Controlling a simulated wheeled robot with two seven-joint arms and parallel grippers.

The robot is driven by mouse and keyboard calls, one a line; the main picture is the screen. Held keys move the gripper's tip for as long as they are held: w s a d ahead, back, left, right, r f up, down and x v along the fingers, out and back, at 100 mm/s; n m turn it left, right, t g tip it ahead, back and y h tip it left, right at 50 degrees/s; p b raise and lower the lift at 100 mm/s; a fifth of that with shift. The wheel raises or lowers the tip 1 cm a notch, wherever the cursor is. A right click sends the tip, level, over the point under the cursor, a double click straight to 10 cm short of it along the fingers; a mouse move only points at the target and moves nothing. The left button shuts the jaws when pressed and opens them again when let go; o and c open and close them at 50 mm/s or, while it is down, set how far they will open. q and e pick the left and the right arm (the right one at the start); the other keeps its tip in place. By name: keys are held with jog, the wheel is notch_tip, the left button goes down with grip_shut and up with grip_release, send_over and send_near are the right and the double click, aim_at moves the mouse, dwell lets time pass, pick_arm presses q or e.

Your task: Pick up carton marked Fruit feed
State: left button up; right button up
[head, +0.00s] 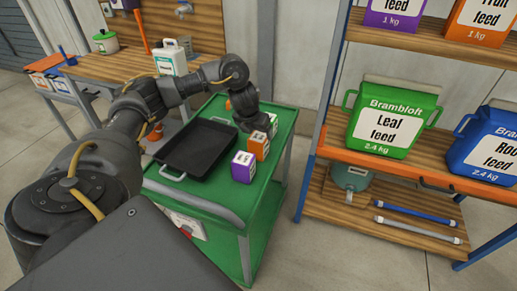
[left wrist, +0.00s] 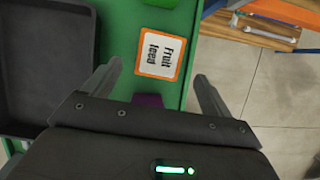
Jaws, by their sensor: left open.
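A small orange carton (head: 258,147) with a white label stands on the green cart, between a purple carton (head: 243,168) and another small carton (head: 272,124). In the left wrist view the orange carton (left wrist: 159,54) reads "Fruit feed". My left gripper (head: 251,124) is above the cart by the row of cartons. In the left wrist view my left gripper (left wrist: 158,70) is open and empty, with its fingers apart on either side below the label. The purple carton (left wrist: 147,100) is partly hidden by the gripper body. My right gripper is out of view.
A black tray (head: 197,147) lies on the green cart (head: 213,113), left of the cartons. A shelf rack (head: 338,155) at the right holds large feed packs, including a green Leaf feed pack (head: 391,125) and an orange 1 kg pack (head: 478,22). A wooden workbench (head: 120,66) stands behind.

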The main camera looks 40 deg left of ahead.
aim_at(258, 137)
pick_arm(q)
jog(key=x, duration=0.3)
jog(key=shift+w+r, duration=0.1)
jog(key=shift+w, duration=0.05)
jog(key=shift+p+x, duration=0.7)
jog(key=shift+x, duration=2.15)
jog(key=shift+c, duration=0.3)
jog(key=c, duration=1.3)
jog(key=shift+o, duration=0.2)
jog(key=shift+r, duration=0.1)
